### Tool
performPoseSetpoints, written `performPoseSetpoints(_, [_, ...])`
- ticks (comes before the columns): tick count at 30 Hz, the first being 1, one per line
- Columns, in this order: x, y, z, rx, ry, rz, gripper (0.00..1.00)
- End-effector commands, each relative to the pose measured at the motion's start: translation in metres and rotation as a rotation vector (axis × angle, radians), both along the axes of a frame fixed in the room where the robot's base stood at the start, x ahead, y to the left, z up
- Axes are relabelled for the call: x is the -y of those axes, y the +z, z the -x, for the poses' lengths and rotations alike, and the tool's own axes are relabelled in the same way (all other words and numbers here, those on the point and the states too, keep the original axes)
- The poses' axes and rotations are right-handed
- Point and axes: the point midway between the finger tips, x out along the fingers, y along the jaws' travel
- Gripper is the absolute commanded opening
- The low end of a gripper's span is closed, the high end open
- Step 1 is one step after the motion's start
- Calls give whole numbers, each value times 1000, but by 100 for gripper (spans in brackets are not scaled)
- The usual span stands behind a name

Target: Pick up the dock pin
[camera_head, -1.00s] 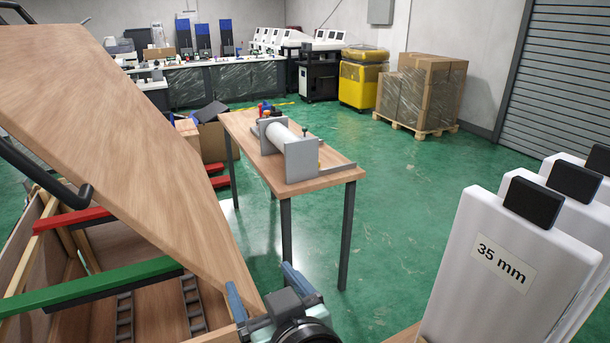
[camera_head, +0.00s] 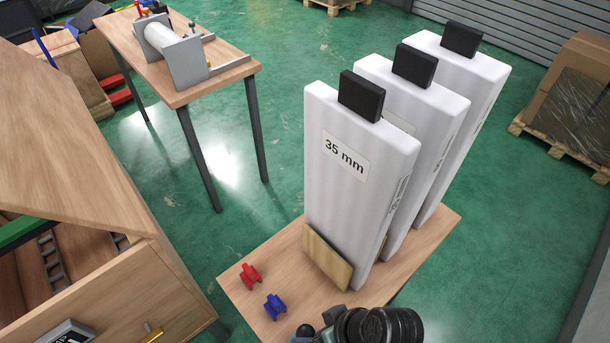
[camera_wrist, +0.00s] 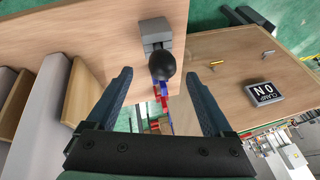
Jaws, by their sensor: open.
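A black ball knob (camera_wrist: 161,65) stands on a grey block (camera_wrist: 154,33) at the edge of the small wooden table; it looks like the dock pin. In the head view the knob (camera_head: 305,331) is at the bottom edge, beside my arm. My gripper (camera_wrist: 158,76) is open and empty, its two blue fingers pointing toward the knob. In the wrist view the knob appears between the fingertips, not touched by either. The pin's shaft is hidden under the knob.
Three tall white panels with black tops (camera_head: 360,170) stand on the small table (camera_head: 237,288), close to my arm. A red piece (camera_head: 250,275) and a blue piece (camera_head: 275,307) lie left of them. A wooden cabinet (camera_head: 110,270) is at left, with green floor between.

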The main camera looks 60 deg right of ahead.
Motion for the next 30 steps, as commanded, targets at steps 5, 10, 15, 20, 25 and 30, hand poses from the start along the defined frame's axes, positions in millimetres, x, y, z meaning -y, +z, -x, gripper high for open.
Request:
performPoseSetpoints(5, [-4, -13, -6, -1, 0, -2, 86])
performPoseSetpoints(10, [-8, -35, -15, -1, -2, 0, 86])
performPoseSetpoints(15, [-9, -47, -21, 0, -1, 1, 86])
performPoseSetpoints(20, [-9, -48, -22, 1, -1, 2, 86])
performPoseSetpoints(25, [-9, -48, -22, 0, -1, 2, 70])
performPoseSetpoints(30, [-9, -48, -21, 0, -1, 2, 39])
